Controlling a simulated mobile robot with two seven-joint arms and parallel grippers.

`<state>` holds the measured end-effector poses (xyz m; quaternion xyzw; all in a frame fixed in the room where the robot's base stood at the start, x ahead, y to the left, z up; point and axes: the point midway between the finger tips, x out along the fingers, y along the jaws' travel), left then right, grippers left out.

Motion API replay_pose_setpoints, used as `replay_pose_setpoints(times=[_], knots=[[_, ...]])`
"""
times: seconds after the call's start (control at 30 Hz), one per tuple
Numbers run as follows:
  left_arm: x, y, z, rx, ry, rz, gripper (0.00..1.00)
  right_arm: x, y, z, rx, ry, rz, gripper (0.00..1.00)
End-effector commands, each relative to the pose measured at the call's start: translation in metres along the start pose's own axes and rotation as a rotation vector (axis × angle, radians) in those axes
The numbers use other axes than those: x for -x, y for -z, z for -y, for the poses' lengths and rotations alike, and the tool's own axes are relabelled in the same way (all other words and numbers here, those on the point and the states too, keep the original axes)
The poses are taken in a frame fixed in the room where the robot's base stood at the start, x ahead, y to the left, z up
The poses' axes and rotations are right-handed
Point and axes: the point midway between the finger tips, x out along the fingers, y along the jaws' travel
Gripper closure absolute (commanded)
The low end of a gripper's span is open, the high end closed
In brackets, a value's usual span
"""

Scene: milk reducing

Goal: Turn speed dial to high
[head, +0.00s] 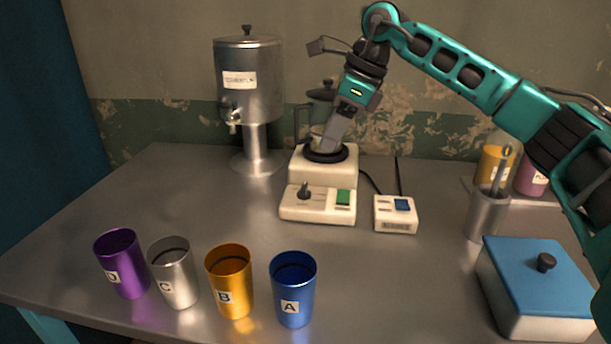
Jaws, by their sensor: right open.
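The blender-like machine has a cream base (318,205) in the middle of the table. A dark speed dial (304,191) with a knob sits on the left of its front panel, beside a green switch (343,197). A jug with a dark lid and a handle (302,122) stands on the base. My right gripper (329,147) points down in front of the jug, above and behind the dial and apart from it. It is open, and its fingertips overlap the jug's lower part in the picture. I cannot tell whether they touch it. My left gripper is out of view.
A cream box with a blue switch (396,214) stands right of the machine. Purple (123,266), silver (174,274), orange (230,284) and blue (293,291) cups line the front. A metal dispenser (249,95) stands behind left. A blue-lidded box (535,285) is at right.

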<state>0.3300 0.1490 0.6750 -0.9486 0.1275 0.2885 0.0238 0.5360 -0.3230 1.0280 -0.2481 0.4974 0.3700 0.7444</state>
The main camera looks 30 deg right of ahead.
Motion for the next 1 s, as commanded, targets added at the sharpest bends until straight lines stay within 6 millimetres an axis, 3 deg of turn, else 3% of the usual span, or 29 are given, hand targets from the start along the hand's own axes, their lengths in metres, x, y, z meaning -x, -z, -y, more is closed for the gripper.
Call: replay_pose_setpoints(times=[0.3,0.5,0.97,1.0], knots=[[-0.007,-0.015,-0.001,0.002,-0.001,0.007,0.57,-0.069,0.001,-0.001,0.0,-0.003,-0.002,0.53],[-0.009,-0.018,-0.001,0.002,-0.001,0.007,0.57,-0.098,0.0,-0.001,0.001,-0.002,0.0,0.53],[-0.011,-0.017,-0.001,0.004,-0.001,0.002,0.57,-0.109,-0.001,-0.001,0.0,-0.001,0.001,0.53],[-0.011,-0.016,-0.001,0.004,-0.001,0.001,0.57,-0.109,-0.001,-0.001,0.0,-0.001,0.001,0.57]])
